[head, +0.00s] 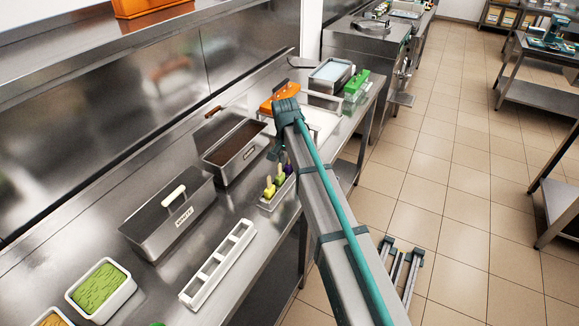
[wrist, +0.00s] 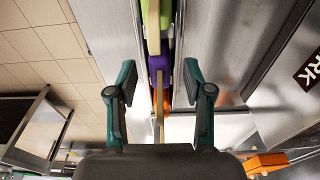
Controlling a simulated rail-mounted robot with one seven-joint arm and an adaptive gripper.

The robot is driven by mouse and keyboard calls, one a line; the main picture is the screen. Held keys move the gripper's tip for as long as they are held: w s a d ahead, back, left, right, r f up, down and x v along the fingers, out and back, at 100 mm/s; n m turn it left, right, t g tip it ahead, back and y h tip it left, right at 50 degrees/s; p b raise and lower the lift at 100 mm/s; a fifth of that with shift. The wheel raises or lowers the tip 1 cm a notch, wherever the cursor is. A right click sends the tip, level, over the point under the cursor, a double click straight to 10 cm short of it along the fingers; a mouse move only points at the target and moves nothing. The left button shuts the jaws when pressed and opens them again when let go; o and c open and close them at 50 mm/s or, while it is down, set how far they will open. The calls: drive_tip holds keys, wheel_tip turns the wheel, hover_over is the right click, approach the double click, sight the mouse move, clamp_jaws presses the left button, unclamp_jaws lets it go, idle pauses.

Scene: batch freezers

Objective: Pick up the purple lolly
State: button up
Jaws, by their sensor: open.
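The purple lolly (wrist: 160,66) shows in the wrist view between the two fingers of my gripper (wrist: 160,80), with its pale stick (wrist: 160,108) toward the camera. The fingers are open and apart from it on both sides. In the head view the purple lolly (head: 288,166) is small and partly hidden by my arm. It stands in a narrow holder (head: 275,200) on the steel counter, behind a green lolly (head: 280,175) and a yellow-green lolly (head: 269,188). My gripper is mostly hidden behind my arm in the head view.
An empty slotted white holder (head: 218,262) lies nearer on the counter. An orange object (head: 280,94) and a green-topped block (head: 357,82) are farther back.

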drive_tip(key=shift+f, duration=0.1)
clamp_jaws()
idle(0.5)
drive_tip(key=shift+r+b, duration=0.3)
drive_tip(key=shift+r, duration=0.35)
drive_tip(key=shift+r+b, duration=0.3)
drive_tip(key=shift+r, duration=0.6)
drive_tip(key=s+d+r, duration=0.4)
drive_tip(key=s+r, duration=0.9)
drive_tip(key=r, duration=0.4)
drive_tip(key=shift+s+p, duration=0.2)
drive_tip(key=shift+p, duration=0.2)
